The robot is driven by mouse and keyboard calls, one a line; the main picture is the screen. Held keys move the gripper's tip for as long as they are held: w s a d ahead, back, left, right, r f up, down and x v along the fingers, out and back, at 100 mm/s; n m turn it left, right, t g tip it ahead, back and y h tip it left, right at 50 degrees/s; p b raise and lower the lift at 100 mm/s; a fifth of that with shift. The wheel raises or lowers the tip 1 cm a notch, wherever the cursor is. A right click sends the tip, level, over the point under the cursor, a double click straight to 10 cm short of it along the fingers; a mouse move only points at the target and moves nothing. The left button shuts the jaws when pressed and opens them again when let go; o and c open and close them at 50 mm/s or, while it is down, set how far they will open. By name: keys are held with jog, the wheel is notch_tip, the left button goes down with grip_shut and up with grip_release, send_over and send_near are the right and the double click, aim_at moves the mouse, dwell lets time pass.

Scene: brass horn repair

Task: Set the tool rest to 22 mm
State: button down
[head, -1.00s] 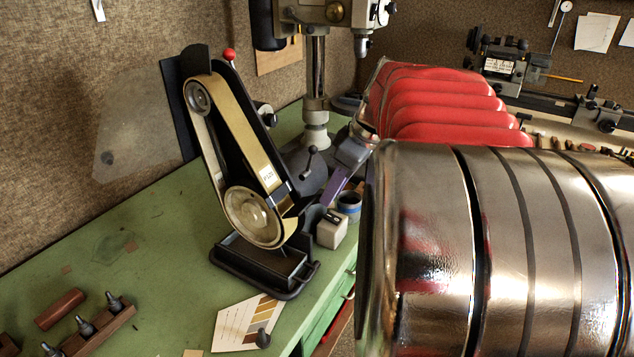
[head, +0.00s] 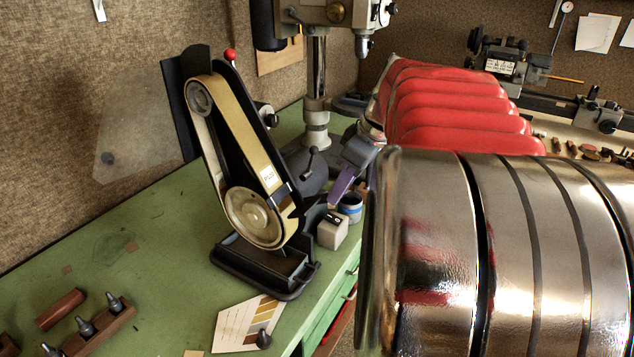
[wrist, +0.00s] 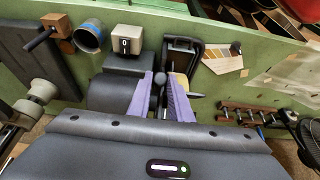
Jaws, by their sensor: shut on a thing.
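The belt sander (head: 240,165) stands upright on the green bench, its tan belt running over two wheels. Its dark tool rest (head: 292,207) is near the lower wheel, partly hidden. A pale block with a black face (head: 332,230) sits beside it; in the wrist view its face (wrist: 125,44) reads "0". My gripper (head: 338,192) has purple fingers and reaches down right of the sander. In the wrist view the fingers (wrist: 160,93) close around a dark ball-ended knob (wrist: 160,77). The exact contact is hidden in the head view.
A blue-banded tin (head: 349,207) stands just behind the block. A drill press (head: 317,90) rises behind the sander. A colour card (head: 246,322) and a wooden holder with metal bits (head: 95,330) lie in front.

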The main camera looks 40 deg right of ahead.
jog(key=shift+s+d+r, duration=0.1)
jog(key=shift+r, duration=0.05)
jog(key=c, duration=1.9)
grip_release()
jog(key=shift+s, duration=0.1)
jog(key=shift+o, duration=1.4)
jog(key=shift+r, duration=0.15)
jog(key=v, duration=1.3)
jog(key=shift+r, duration=0.25)
